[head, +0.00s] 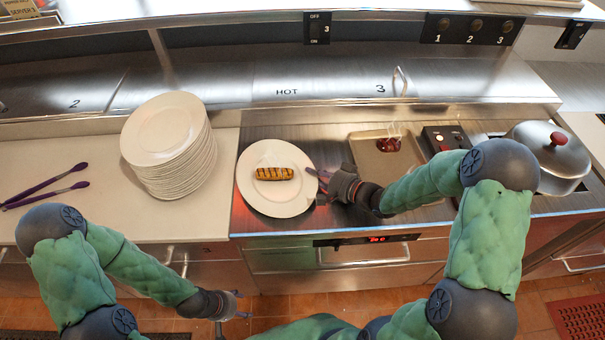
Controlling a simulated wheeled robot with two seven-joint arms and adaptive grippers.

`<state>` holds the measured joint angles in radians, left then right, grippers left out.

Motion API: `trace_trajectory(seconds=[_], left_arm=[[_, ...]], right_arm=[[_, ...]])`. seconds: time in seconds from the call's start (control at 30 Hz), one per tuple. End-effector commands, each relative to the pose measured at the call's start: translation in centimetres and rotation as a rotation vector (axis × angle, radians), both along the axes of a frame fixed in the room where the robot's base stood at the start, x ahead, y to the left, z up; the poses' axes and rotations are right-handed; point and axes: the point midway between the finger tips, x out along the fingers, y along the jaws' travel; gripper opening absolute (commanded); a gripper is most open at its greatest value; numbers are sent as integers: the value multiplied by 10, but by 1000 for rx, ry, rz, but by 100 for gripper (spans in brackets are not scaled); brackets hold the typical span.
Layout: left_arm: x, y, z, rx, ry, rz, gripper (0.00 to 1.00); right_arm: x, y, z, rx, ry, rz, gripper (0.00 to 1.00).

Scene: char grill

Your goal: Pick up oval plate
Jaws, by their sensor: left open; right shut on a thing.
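A white oval plate (257,196) is on the steel counter at the middle, with a grilled, striped piece of food (274,174) on it. My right gripper (322,186) is at the plate's right edge and is shut on its rim. Whether the plate is lifted off the counter I cannot tell. My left gripper (236,306) is open and empty, low in front of the counter and away from the plate.
A tall stack of white plates (163,127) stands left of the oval plate. Purple-handled tongs (45,186) lie at the far left. A metal tray (375,160) with dark red food and a lidded pot (551,155) are to the right.

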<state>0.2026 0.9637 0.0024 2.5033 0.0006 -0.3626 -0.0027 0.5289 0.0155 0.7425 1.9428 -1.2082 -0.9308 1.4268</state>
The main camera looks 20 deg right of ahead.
Motion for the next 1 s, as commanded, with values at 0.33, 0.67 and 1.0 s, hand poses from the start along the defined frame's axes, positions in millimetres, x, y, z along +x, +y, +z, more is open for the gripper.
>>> trace_trajectory(seconds=[0.33, 0.67, 1.0], left_arm=[[0, 0, 22, 0, 0, 0, 62], [0, 0, 49, 0, 0, 0, 62], [0, 0, 68, 0, 0, 0, 62]], right_arm=[[-4, 1, 41, 1, -6, -1, 0], [-48, 15, 97, 0, -7, -1, 0], [-110, 34, 121, 1, -3, -2, 0]])
